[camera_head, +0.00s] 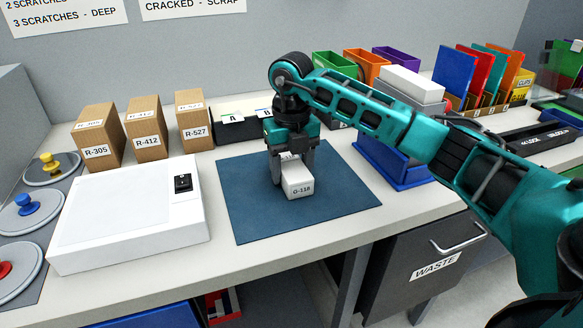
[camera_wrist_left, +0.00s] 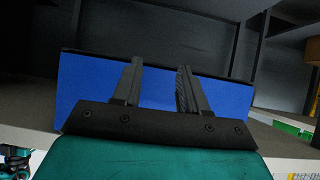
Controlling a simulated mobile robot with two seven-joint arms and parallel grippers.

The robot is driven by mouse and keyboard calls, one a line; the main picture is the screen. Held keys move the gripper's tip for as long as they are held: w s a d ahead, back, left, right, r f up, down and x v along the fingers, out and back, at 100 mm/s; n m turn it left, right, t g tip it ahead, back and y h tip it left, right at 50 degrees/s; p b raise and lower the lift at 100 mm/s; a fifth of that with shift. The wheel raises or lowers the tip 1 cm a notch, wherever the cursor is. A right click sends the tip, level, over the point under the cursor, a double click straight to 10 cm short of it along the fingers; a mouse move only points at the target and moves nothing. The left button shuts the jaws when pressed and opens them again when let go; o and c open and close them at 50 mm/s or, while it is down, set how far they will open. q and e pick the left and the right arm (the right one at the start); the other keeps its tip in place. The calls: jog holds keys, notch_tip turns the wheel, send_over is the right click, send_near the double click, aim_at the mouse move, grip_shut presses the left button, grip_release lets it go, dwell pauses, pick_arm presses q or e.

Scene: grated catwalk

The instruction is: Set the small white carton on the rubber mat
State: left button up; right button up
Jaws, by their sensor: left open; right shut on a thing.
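The small white carton (camera_head: 299,187), labelled G-118, is upright over the middle of the blue rubber mat (camera_head: 250,220) in the head view. My right gripper (camera_head: 291,168) reaches down from above and is shut on the carton, with a finger at each side. The carton's underside is at or very near the mat; I cannot tell whether it bears on it. My left gripper (camera_wrist_left: 159,88) is open and empty in the left wrist view, before a blue panel (camera_wrist_left: 85,85). It does not show in the head view.
A white box with a black switch (camera_head: 130,215) stands left of the mat. Brown cartons (camera_head: 145,135) stand behind it. A blue tray (camera_head: 400,170) with larger white boxes is right of the mat, partly behind my right arm. A waste bin (camera_head: 425,265) is below the counter.

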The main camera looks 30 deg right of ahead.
aim_at(291, 165)
jog(key=o, duration=1.1)
jog(key=shift+f, duration=0.1)
pick_arm(q)
jog(key=shift+r, duration=0.1)
pick_arm(e)
jog(key=shift+r, duration=0.35)
pick_arm(q)
jog(key=shift+s+a+r+p, duration=0.3)
jog(key=shift+a+p, duration=0.2)
jog(key=shift+p, duration=0.65)
pick_arm(e)
notch_tip(291, 165, up, 12)
jog(key=shift+f, duration=0.15)
